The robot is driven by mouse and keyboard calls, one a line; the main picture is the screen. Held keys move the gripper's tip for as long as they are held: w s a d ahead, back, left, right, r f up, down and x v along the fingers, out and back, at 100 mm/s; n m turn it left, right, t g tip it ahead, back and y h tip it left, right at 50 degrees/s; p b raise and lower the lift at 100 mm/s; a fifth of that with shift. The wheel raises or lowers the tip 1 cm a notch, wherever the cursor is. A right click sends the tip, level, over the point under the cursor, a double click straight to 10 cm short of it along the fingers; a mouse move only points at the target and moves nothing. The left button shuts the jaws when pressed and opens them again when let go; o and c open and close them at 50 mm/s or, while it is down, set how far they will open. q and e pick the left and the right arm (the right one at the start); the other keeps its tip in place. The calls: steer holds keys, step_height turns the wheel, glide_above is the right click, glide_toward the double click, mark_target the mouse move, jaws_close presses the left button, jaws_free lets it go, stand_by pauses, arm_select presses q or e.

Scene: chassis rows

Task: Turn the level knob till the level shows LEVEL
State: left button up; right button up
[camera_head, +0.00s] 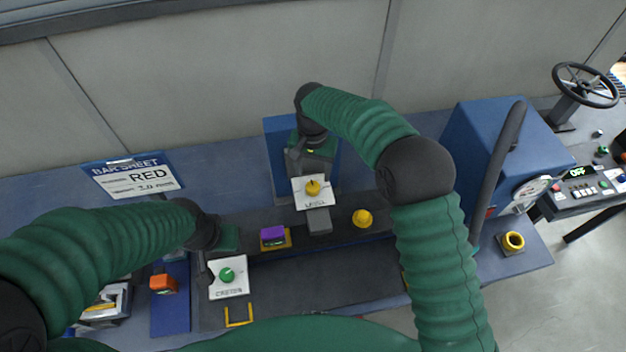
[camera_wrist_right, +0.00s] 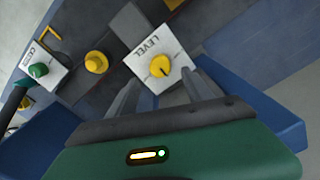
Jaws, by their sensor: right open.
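The yellow level knob (camera_head: 313,188) sits on a white plate marked LEVEL (camera_head: 316,204) in the middle of the bench. In the right wrist view the knob (camera_wrist_right: 160,66) shows a dark pointer line, and its plate appears tilted. My right gripper (camera_wrist_right: 164,88) is open and empty. Its two grey fingers reach toward the plate, apart from each other, with the knob just beyond the gap. I cannot tell whether they touch the plate. My left gripper (camera_head: 206,270) is beside the white plate with a green knob (camera_head: 227,275); its jaws are not clear. No level reading is legible.
A purple block (camera_head: 273,235) and a yellow round knob (camera_head: 362,218) are on the dark rail. A blue cabinet (camera_head: 490,150) and a console showing OFF (camera_head: 585,190) are at right.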

mark_target(312, 185)
steer(key=f, duration=0.2)
steer(key=f+p, duration=0.1)
steer(key=f, duration=0.2)
steer(key=shift+w+a+f, duration=0.15)
steer(key=shift+w+f, duration=0.05)
steer(key=shift+f, duration=0.1)
steer(key=shift+s+f, duration=0.25)
steer(key=shift+f, duration=0.15)
steer(key=shift+w+f, duration=0.1)
steer(key=shift+w, duration=0.05)
steer(key=c, duration=0.6)
jaws_close()
